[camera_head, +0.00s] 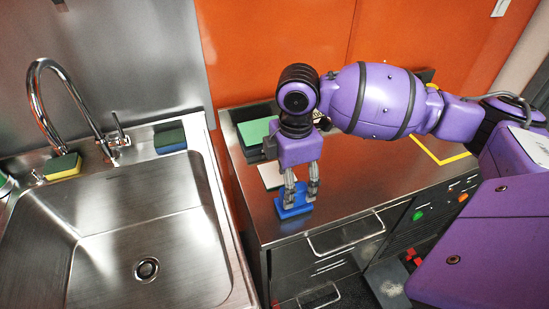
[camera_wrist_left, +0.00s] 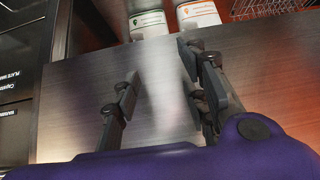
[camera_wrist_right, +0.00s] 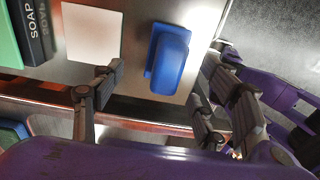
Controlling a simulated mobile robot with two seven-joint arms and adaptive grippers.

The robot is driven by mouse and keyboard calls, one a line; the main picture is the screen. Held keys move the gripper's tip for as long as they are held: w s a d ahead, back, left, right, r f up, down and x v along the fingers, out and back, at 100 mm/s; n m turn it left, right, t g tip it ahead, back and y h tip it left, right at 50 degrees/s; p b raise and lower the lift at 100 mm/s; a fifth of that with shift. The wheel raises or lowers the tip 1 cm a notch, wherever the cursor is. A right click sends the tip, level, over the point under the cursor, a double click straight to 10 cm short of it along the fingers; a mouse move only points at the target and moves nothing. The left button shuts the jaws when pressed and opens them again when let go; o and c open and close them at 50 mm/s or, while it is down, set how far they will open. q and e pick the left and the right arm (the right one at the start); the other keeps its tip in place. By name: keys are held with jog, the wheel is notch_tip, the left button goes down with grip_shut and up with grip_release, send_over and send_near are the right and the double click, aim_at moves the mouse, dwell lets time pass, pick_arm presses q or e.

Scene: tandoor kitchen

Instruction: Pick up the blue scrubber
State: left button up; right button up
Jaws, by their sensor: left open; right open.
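The blue scrubber (camera_head: 293,204) lies on the steel counter near its front left edge in the head view. In the right wrist view the blue scrubber (camera_wrist_right: 168,60) shows whole, ahead of and between the open fingers. My right gripper (camera_head: 300,190) points down over it in the head view. In the right wrist view my right gripper (camera_wrist_right: 160,95) is open with nothing held, and I cannot tell whether its fingertips touch the scrubber. My left gripper (camera_wrist_left: 158,72) is open and empty above a steel surface in the left wrist view. It does not show in the head view.
A white square pad (camera_wrist_right: 92,34) lies beside the scrubber, with a dark box marked SOAP (camera_wrist_right: 38,35) beyond it. A green item (camera_head: 255,130) sits behind. The sink (camera_head: 150,235) is left of the counter, with two sponges, one yellow and dark (camera_head: 62,167), on its ledge.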

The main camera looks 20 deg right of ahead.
jog(key=f, duration=0.1)
jog(key=s+f, duration=0.1)
jog(key=f, duration=0.1)
jog(key=shift+s+d+f, duration=0.15)
jog(key=f, duration=0.3)
jog(key=shift+w+d+f, duration=0.1)
jog(key=shift+w+f, duration=0.1)
jog(key=shift+f, duration=0.1)
jog(key=shift+c, duration=0.3)
jog(key=c, duration=1.4)
notch_tip(320, 180, up, 10)
jog(key=shift+f, duration=0.1)
pick_arm(q)
jog(key=shift+s, duration=0.65)
